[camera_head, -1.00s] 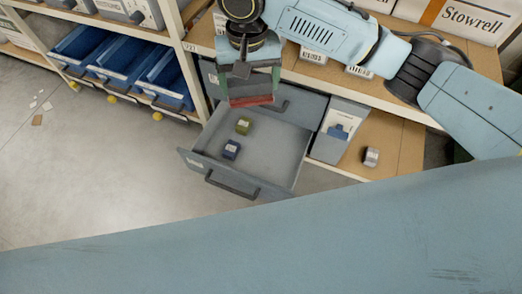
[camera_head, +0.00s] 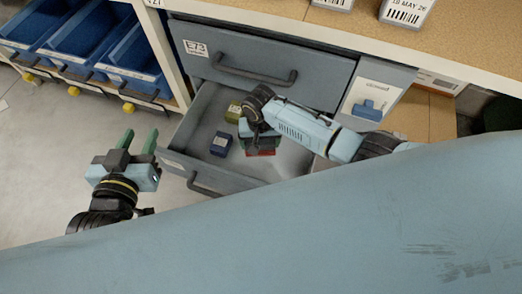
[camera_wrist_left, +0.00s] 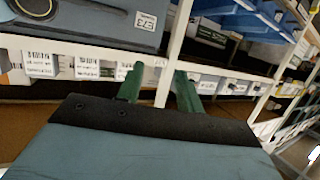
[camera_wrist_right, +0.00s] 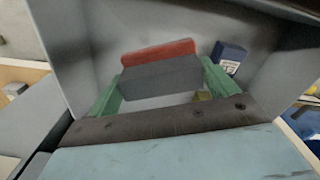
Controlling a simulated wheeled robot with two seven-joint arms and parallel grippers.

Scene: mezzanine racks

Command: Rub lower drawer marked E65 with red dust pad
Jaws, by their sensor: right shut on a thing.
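The lower drawer (camera_head: 178,168) is pulled open below a closed upper drawer (camera_head: 262,66) marked E73; I cannot read the lower drawer's own label. My right gripper (camera_head: 258,140) is inside the open drawer, shut on the red dust pad (camera_head: 262,152). In the right wrist view the pad (camera_wrist_right: 158,52) shows a red face on a grey block between the green fingers, close to the drawer's inside. My left gripper (camera_head: 137,142) is open and empty, left of the drawer front. Its green fingers also show apart in the left wrist view (camera_wrist_left: 160,82).
A blue box (camera_head: 220,144) and an olive box (camera_head: 233,113) lie in the open drawer beside my right gripper. Blue bins (camera_head: 85,48) fill the rack at left. A shelf upright (camera_head: 165,55) stands between them and the drawers.

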